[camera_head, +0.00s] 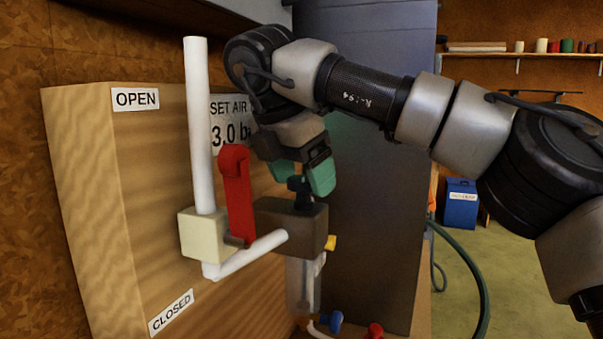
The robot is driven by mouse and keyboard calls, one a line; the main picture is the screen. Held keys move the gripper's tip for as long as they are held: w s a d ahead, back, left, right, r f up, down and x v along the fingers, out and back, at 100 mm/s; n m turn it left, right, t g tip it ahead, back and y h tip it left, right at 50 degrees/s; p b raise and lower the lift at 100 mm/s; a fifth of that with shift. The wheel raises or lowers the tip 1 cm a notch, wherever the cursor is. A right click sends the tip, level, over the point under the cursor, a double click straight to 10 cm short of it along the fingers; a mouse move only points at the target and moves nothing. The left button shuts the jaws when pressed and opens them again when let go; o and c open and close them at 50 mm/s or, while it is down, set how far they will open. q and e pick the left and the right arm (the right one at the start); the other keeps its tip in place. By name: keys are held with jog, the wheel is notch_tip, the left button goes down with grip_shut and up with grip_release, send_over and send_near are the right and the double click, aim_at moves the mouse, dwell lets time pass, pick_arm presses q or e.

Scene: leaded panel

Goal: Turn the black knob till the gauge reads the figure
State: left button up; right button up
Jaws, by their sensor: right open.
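The black knob (299,187) sits on top of a dark brown block (291,226) fixed to the wooden panel. My right gripper (303,174) is open, pointing down just above the knob, with a teal fingertip at the knob's right side. I cannot tell whether it touches the knob. A white label (230,134) reads "SET AIR" and "3.0 b", its right end hidden behind my gripper. I see no gauge face; it may be hidden. My left gripper is not in view.
A red lever (236,193) stands upright beside a cream valve block (202,234) with a white pipe (200,120), left of the gripper. "OPEN" and "CLOSED" labels are on the wooden panel (150,200). A clear bowl (303,284), yellow fitting (330,243) and blue knob (331,322) are below.

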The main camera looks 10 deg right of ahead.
aim_at(301, 178)
jog(key=shift+r, duration=0.1)
jog(key=shift+r, duration=0.4)
notch_tip(301, 178, up, 3)
jog(key=shift+p, duration=0.6)
jog(key=s+d+r, duration=0.7)
jog(key=d, duration=0.1)
jog(key=shift+s+d, duration=0.4)
